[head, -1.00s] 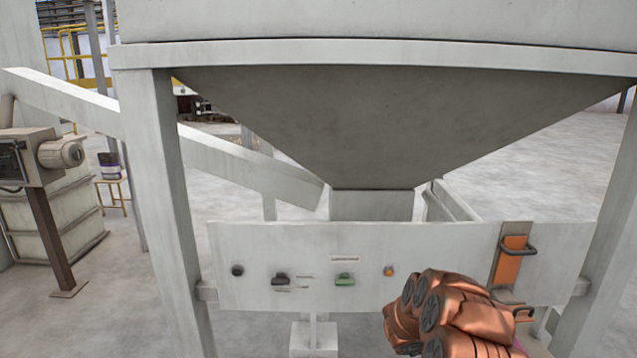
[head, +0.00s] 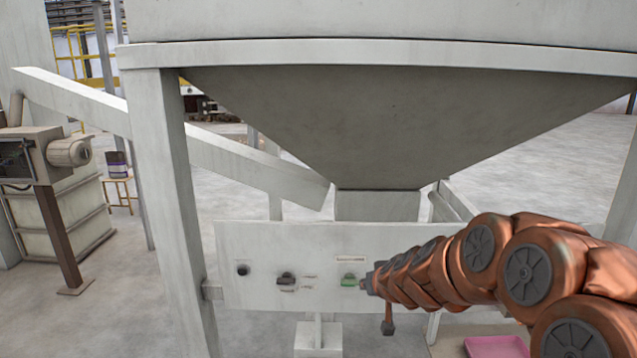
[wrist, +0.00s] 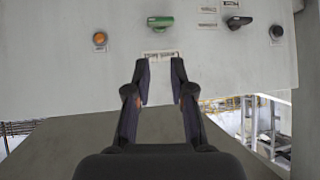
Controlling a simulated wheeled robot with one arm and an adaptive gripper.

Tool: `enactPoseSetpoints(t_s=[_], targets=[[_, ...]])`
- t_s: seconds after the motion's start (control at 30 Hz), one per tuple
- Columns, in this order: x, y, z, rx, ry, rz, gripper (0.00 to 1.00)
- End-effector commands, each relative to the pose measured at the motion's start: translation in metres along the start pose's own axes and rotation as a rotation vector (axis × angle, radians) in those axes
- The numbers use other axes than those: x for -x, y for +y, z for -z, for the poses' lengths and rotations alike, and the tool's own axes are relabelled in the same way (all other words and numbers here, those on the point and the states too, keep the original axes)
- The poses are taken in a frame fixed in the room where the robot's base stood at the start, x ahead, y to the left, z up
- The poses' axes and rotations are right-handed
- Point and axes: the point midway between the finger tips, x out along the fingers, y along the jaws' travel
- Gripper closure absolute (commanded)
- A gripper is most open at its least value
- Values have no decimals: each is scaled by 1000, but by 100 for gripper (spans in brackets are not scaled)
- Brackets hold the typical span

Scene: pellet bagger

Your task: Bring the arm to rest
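My copper-coloured arm reaches in from the lower right of the head view, across the right part of the control panel (head: 255,265). My gripper (wrist: 160,66) shows in the wrist view with its two dark fingers apart and nothing between them. The fingertips are in front of the panel, close to a small label. Whether they touch the panel I cannot tell. In the head view the arm hides most of the gripper.
The panel carries a green knob (head: 349,280), a black knob (head: 286,280), a dark button (head: 242,269) and an orange button (wrist: 100,38). A large hopper (head: 330,120) hangs above. A frame post (head: 172,200) stands left. A pink tray (head: 497,347) lies low at right.

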Motion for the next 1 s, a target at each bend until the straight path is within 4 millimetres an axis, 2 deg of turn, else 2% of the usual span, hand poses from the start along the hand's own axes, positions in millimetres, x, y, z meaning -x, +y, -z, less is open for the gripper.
enactPoseSetpoints(t_s=[0.03,0.2,0.4,0.53,0.67,0.9,1.0], targets=[[16,-12,-4,3,-22,40,77],[65,-46,-37,15,-147,151,77],[129,-66,-94,25,-338,215,77],[173,-67,-136,24,-476,212,77],[219,-58,-181,15,-622,174,77],[305,-27,-257,-35,-875,32,77],[333,-15,-280,-60,-951,-31,77]])
